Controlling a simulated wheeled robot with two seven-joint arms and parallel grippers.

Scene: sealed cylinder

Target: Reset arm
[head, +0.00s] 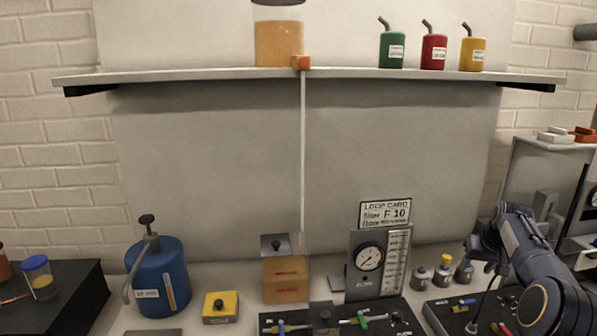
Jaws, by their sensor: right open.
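My right arm (545,270) comes in from the lower right. Its dark wrist bends down, and the right gripper (482,258) hangs above the back of a black tray (437,318) at the lower right. The gripper is small in the picture and partly hidden by the wrist, but it looks open with nothing in it. My left arm and left gripper are not in view.
A blue canister (158,277), a yellow block (220,307) and an orange box (286,279) stand left of centre. A gauge panel (378,264) and small bottles (443,270) stand near the right gripper. A shelf (200,75) holds a tank (279,40) and coloured cans.

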